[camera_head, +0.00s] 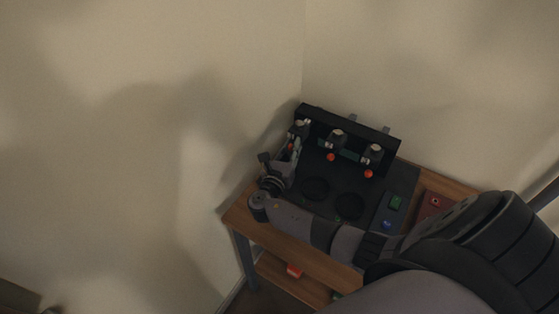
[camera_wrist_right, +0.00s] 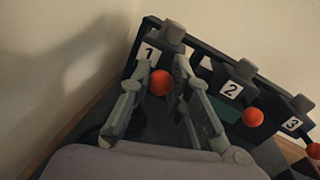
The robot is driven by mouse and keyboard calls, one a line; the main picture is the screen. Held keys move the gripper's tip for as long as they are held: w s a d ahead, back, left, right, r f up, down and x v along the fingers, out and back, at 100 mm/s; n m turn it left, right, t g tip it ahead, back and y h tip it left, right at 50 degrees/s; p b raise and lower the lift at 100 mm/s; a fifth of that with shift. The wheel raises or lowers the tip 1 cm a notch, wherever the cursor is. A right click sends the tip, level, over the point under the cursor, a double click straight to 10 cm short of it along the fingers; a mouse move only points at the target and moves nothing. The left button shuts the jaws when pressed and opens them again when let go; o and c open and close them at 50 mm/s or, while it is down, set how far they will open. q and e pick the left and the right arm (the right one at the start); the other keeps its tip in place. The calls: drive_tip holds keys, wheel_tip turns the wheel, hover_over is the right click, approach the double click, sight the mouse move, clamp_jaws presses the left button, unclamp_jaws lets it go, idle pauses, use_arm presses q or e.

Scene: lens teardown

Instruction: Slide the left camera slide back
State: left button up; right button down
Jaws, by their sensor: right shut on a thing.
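The left camera slide, labelled 1 (camera_wrist_right: 149,53), is at the left end of the black rack (camera_head: 345,130). Its grey camera head (camera_head: 301,127) shows in the head view, and its orange knob (camera_wrist_right: 159,83) shows in the right wrist view. My right gripper (camera_head: 293,148) reaches in from the front. In the right wrist view its two fingers (camera_wrist_right: 163,70) stand on either side of the orange knob, shut on it. My left gripper is in neither view.
Camera slides 2 (camera_wrist_right: 231,89) and 3 (camera_wrist_right: 293,124) stand to the right, each with an orange knob. Green (camera_head: 396,202) and blue (camera_head: 387,223) buttons sit on the black panel's right side. A dark red box (camera_head: 434,203) lies on the wooden table (camera_head: 239,216). Walls stand close behind.

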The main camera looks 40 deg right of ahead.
sight(304, 126)
drive_tip(key=x, duration=0.3)
drive_tip(key=shift+s+d, duration=0.1)
drive_tip(key=shift+s, duration=0.2)
drive_tip(key=shift+r, duration=0.15)
drive_tip(key=shift+d, duration=0.1)
drive_tip(key=c, duration=1.9)
unclamp_jaws()
drive_tip(key=o, duration=0.4)
drive_tip(key=shift+w+d, duration=0.1)
drive_tip(key=shift+o, duration=0.2)
